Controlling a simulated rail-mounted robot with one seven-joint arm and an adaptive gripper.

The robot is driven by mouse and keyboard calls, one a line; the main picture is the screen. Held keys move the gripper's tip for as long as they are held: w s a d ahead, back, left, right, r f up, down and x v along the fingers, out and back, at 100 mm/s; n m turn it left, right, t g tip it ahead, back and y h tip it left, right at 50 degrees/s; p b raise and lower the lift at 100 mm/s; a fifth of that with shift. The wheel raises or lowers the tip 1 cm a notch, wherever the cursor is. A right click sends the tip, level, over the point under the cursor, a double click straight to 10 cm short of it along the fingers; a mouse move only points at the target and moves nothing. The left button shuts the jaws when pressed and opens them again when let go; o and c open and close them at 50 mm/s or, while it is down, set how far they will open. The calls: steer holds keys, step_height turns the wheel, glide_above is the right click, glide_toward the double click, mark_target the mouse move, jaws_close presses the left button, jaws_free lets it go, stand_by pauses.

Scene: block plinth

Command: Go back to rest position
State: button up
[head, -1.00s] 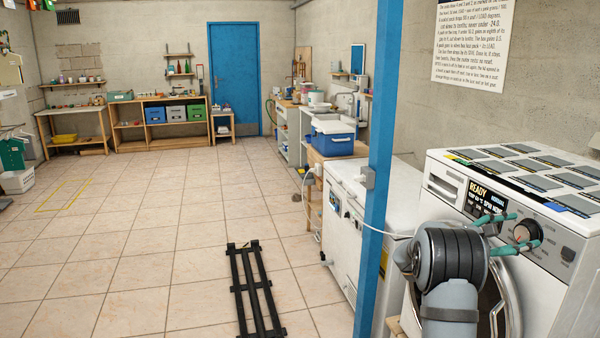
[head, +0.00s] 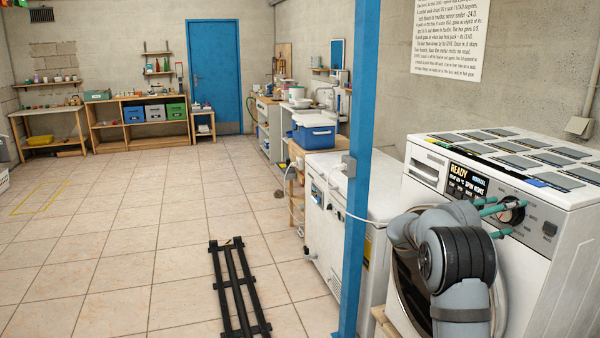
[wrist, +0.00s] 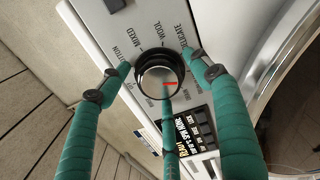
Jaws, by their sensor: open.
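My gripper (head: 499,213) has teal fingers that are spread apart at the front of a white washing machine (head: 590,220). In the wrist view the fingertips (wrist: 158,72) stand around the machine's round dark knob (wrist: 158,76), with the knob between them. The knob has a red mark, and the labels around it include MIXED, WOOL and COTTON. I cannot tell whether any finger touches the knob. In the head view the knob (head: 511,211) is partly hidden by the fingers. The machine's display (head: 467,182) reads READY. My grey arm covers part of the round door.
A blue post (head: 358,150) stands left of the machine. Behind it is a white chest-like appliance (head: 330,215). A black rail frame (head: 238,290) lies on the tiled floor. Flat dark panels (head: 515,162) cover the machine's top. The floor at left is largely clear.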

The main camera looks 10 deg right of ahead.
steer(key=m+p, duration=0.1)
steer(key=m, duration=0.5)
steer(key=shift+m+p, duration=0.3)
steer(key=shift+p, duration=0.05)
steer(key=shift+a, duration=0.15)
